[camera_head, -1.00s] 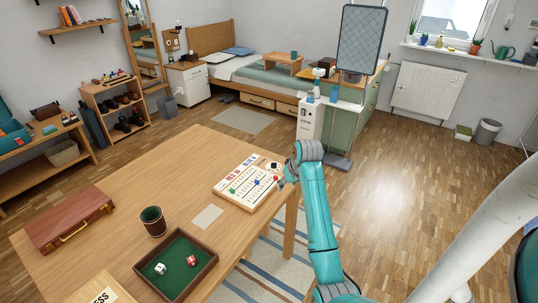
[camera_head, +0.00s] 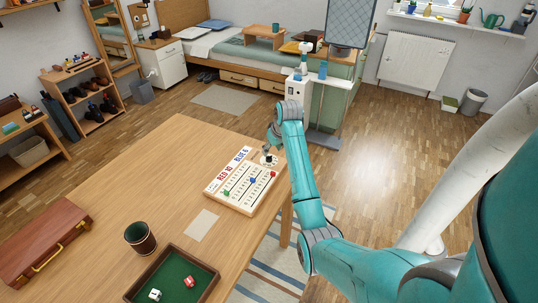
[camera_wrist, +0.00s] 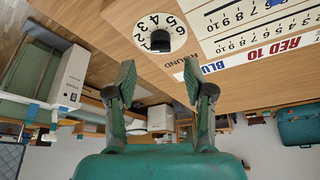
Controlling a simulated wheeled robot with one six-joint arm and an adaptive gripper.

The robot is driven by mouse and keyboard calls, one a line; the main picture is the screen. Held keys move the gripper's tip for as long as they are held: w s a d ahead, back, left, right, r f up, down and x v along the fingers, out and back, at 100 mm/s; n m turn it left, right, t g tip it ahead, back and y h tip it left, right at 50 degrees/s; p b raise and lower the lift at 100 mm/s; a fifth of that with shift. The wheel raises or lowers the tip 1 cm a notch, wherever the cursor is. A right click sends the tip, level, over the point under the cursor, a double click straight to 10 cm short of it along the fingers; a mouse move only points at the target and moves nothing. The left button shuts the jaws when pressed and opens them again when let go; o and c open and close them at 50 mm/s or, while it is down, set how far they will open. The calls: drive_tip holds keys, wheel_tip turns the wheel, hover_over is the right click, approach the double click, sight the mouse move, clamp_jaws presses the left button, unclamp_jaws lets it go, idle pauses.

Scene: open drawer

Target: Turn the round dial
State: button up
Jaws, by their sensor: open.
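The round dial is a white disc with black numbers and a black knob in its middle. It shows in the wrist view (camera_wrist: 170,27), upside down, and in the head view (camera_head: 268,163) at the far right corner of the scoreboard (camera_head: 226,190). My gripper (camera_wrist: 158,80) is open and empty in the wrist view, with its two green fingers spread to either side of the dial's knob and apart from it. In the head view my gripper (camera_head: 270,141) is just above the dial, its fingers small and partly hidden by my wrist.
The scoreboard carries red, blue and green pegs. A green-lined tray (camera_head: 160,277) with two dice, a dark cup (camera_head: 140,238), a card (camera_head: 202,224) and a brown case (camera_head: 45,243) are on the wooden table (camera_head: 150,180). Table space left of the scoreboard is clear.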

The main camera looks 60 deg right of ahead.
sight(269, 156)
drive_tip(key=shift+x, duration=2.8)
clamp_jaws()
